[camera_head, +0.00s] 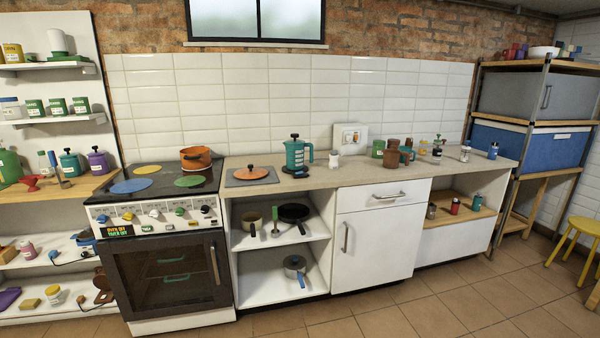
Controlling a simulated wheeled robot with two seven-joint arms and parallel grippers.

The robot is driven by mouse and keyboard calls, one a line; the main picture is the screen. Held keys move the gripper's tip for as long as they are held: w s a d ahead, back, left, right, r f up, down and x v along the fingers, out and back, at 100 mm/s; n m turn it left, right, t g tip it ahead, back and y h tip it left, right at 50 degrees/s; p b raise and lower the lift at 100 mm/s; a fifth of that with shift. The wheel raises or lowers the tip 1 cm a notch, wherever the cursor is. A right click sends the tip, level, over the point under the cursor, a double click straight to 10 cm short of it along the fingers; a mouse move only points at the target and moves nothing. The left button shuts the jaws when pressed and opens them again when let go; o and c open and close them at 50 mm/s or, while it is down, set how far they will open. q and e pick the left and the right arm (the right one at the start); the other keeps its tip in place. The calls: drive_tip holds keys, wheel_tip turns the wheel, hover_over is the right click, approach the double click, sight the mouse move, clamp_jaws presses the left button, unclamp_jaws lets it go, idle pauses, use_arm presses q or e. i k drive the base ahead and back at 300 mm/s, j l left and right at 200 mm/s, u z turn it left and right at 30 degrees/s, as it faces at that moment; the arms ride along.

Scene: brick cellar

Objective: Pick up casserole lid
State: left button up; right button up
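An orange lid (251,173) with a small knob on top lies on a dark grey square plate (233,182) on the countertop, just right of the stove. An orange casserole pot (195,160) stands on the back right of the stove top (163,187). Whether the pot is uncovered is hard to tell at this distance. Neither of my grippers is in view.
A teal kettle (295,153) stands on the counter (335,172) right of the lid. Jars and brown pots (392,155) stand farther right. Open shelves below hold pans (293,213). The tiled floor (420,310) in front is clear; a yellow stool (580,232) stands far right.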

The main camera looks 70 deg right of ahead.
sight(251, 171)
drive_tip(key=z, duration=2)
drive_tip(key=i+l+z, duration=0.1)
drive_tip(key=i, duration=0.35)
drive_tip(key=i+l+z, duration=0.15)
drive_tip(key=i, duration=0.3)
